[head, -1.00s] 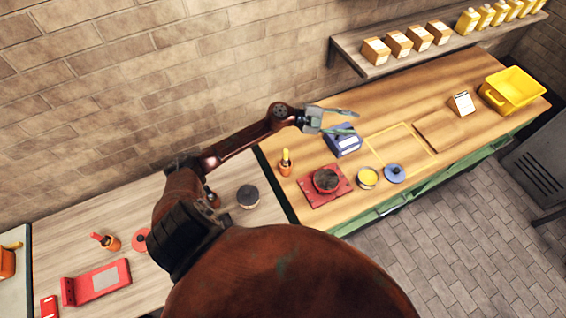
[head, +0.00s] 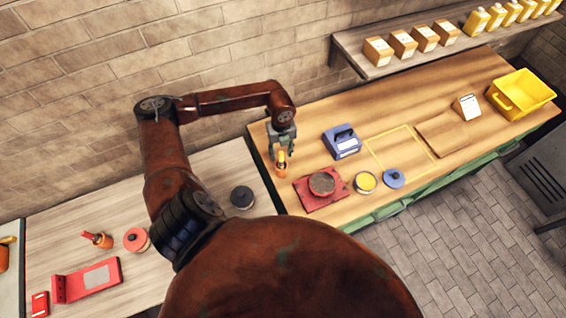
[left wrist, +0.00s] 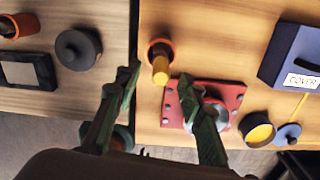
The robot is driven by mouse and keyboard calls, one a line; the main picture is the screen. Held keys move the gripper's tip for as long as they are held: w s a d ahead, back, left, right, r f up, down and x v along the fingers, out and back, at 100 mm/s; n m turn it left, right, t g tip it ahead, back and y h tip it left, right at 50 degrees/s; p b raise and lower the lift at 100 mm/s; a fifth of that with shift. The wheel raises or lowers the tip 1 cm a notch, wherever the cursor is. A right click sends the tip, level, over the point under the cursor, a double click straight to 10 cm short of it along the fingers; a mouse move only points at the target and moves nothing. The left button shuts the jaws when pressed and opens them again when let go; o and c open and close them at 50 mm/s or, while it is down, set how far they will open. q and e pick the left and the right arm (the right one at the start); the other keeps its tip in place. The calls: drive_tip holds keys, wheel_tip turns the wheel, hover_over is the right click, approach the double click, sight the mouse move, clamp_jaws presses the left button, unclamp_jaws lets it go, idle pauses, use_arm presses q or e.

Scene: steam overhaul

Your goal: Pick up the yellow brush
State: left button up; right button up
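The yellow brush (head: 282,158) stands upright in a small orange pot (head: 281,171) at the left end of the wooden workbench. In the left wrist view the brush's yellow handle (left wrist: 160,70) points up toward the camera from the orange pot (left wrist: 162,46). My left gripper (head: 281,152) points down just above the pot. In the left wrist view its two fingers (left wrist: 160,78) are spread apart, with the handle showing between and slightly beyond the tips; I see no contact. My right gripper is not in view.
A blue box (head: 342,142), an open yellow tin (head: 364,183) and a blue lid (head: 394,178) stand to the right. A dark round pot (head: 242,197) is on the left table.

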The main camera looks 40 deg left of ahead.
sight(281, 161)
use_arm(q)
wheel_tip(281, 161, down, 2)
drive_tip(key=shift+s+a, duration=0.1)
wheel_tip(281, 161, down, 4)
drive_tip(key=shift+a+f+p, duration=0.1)
drive_tip(key=shift+f+p, duration=0.05)
drive_tip(key=shift+p, duration=1.05)
drive_tip(key=shift+f, duration=0.45)
clamp_jaws()
